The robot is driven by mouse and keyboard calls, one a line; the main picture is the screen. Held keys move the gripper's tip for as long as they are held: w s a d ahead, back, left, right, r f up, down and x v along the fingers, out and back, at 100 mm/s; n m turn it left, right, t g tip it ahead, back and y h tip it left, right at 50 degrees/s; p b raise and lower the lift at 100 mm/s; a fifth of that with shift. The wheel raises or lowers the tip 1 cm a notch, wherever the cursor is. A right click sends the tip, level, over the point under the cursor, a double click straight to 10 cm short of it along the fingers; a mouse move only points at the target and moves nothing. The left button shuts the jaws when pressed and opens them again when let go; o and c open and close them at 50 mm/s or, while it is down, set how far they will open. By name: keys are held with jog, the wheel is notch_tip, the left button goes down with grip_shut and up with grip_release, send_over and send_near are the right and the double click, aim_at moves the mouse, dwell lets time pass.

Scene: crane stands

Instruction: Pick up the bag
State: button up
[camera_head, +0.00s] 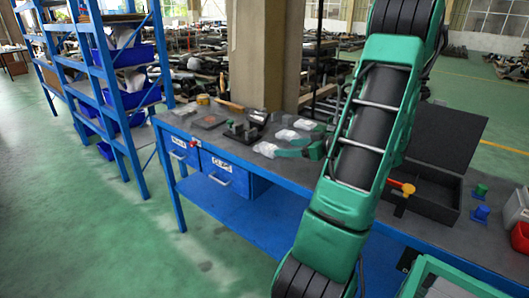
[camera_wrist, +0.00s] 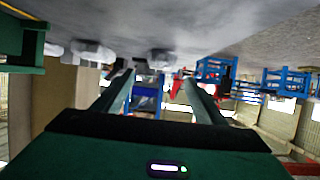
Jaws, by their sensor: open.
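Small clear bags with whitish contents lie on the dark tabletop of the blue workbench. In the head view one bag (camera_head: 266,149) is nearest my gripper, a second bag (camera_head: 286,135) lies behind it and a third bag (camera_head: 304,124) farther back. I cannot tell which one the task means. My gripper (camera_head: 287,149) is low over the bench, pointing left, just right of the nearest bag; contact cannot be told. In the upside-down wrist view my gripper (camera_wrist: 158,78) has its fingers apart with nothing between them; pale lumps, probably bags (camera_wrist: 92,50), show near the tabletop.
Left of the bags are a black fixture (camera_head: 243,131) and a flat brown piece (camera_head: 210,121). An open black case (camera_head: 430,190), a green knob (camera_head: 480,190) and a red bin (camera_head: 521,237) are on the right. A blue shelf rack (camera_head: 120,90) and concrete pillar (camera_head: 266,50) stand behind.

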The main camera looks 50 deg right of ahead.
aim_at(271, 147)
jog(key=x, duration=0.9)
jog(key=shift+w+f, duration=0.25)
jog(key=shift+f, duration=0.1)
jog(key=c, duration=1.3)
